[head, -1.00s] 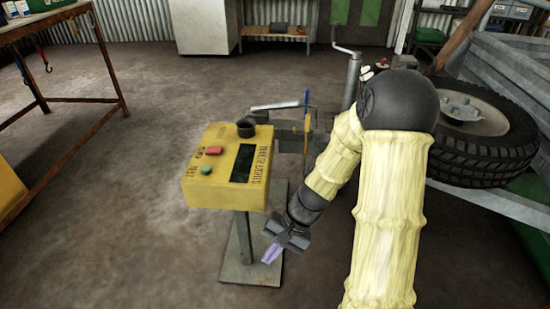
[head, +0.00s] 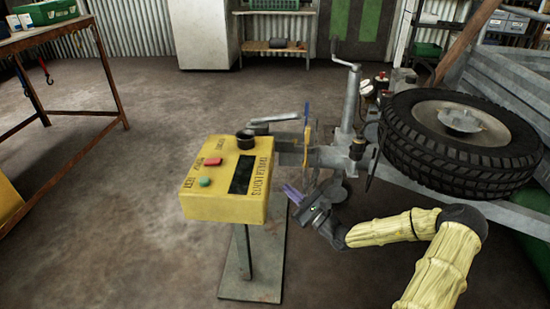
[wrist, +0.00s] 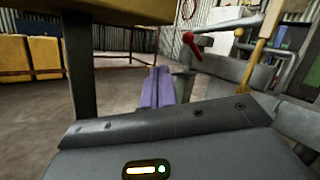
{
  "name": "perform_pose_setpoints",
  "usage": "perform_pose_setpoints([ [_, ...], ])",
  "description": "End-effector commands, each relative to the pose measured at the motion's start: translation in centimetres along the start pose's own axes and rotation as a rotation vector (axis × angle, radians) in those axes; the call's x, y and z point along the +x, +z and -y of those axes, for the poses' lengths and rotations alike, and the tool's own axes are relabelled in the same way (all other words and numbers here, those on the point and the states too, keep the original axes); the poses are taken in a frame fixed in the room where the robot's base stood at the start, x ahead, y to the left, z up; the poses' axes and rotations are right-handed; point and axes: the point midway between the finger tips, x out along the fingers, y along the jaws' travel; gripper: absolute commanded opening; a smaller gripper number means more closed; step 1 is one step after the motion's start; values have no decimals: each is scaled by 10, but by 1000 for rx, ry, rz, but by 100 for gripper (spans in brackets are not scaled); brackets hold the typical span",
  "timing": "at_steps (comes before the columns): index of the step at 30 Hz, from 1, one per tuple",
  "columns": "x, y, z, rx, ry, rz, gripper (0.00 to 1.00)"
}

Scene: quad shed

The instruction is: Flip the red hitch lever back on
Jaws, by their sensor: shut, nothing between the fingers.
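In the wrist view a red ball knob (wrist: 190,39) sits on the end of a pale lever bar (wrist: 228,24), which runs up to the right above the grey hitch coupling (wrist: 228,72). In the head view a grey bar (head: 272,121) shows above the coupling behind the yellow box; no red knob is seen on it there. My gripper (head: 292,194) is low, right of the yellow box and in front of the coupling. Its purple fingers (wrist: 158,86) are shut and empty, apart from the knob, which is above and right of them in the wrist view.
The yellow trailer lights box (head: 222,200) on its post stands close left of my gripper. An upright jack (head: 348,100) with a crank and a spare tyre (head: 465,135) are behind to the right. Blue and yellow upright parts (head: 307,128) stand beside the bar.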

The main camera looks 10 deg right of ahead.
Motion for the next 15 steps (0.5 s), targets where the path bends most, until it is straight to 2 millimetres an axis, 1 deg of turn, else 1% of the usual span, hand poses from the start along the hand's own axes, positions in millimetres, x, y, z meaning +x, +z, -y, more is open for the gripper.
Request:
perform_pose_setpoints([
  [1, -5, -6, 16, 19, -71, 0, 0],
  [3, -10, -10, 30, 32, -131, -2, 0],
  [4, -11, -11, 34, 36, -146, -2, 0],
  [7, -12, -12, 38, 36, -162, -3, 0],
  [15, -11, -12, 37, 36, -157, -4, 0],
])
